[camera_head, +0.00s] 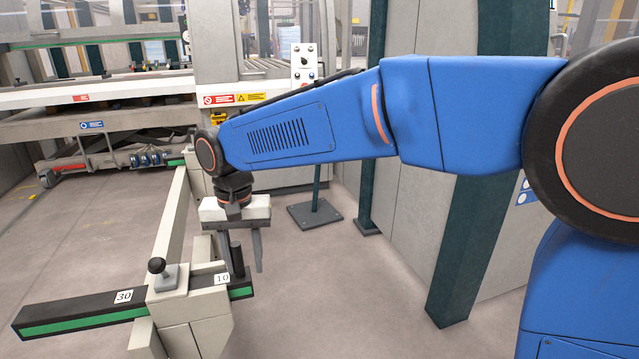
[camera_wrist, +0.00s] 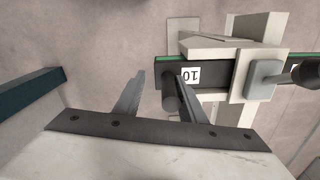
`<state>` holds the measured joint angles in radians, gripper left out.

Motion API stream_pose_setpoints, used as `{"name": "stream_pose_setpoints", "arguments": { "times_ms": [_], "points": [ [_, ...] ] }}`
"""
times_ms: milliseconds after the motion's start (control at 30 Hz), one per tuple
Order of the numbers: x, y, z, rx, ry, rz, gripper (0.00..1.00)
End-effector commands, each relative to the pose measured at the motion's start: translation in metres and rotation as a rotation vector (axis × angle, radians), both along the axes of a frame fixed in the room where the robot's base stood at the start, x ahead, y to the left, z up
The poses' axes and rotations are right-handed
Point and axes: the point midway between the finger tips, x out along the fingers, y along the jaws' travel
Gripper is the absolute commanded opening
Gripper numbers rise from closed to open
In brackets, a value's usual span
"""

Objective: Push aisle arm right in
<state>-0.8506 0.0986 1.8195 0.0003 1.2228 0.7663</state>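The aisle arm is a dark bar with a green side strip (camera_head: 75,312), running through a beige block (camera_head: 190,301) at the near end of a long beam. It carries labels 30 and 10, and its longer part sticks out to the left in the head view. A dark upright peg (camera_head: 237,261) stands near its right end; it also shows in the wrist view (camera_wrist: 169,91). My gripper (camera_head: 243,262) points down over this end. In the wrist view my gripper (camera_wrist: 159,78) is open, with the peg between its fingers, nearer the right finger. Contact cannot be told.
A black knob (camera_head: 156,265) on a grey plate tops the block. A control post with a square base (camera_head: 315,213) stands behind my arm. A dark green column (camera_head: 470,240) and grey cabinet are to the right. Floor (camera_head: 90,235) left of the beam is clear.

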Motion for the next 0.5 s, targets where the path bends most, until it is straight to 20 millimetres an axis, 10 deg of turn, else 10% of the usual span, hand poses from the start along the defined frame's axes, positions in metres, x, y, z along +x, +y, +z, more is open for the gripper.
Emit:
{"name": "stream_pose_setpoints", "arguments": {
  "times_ms": [500],
  "points": [
    [0.024, -0.082, 0.000, -0.001, 0.000, -0.004, 0.36]
  ]
}}
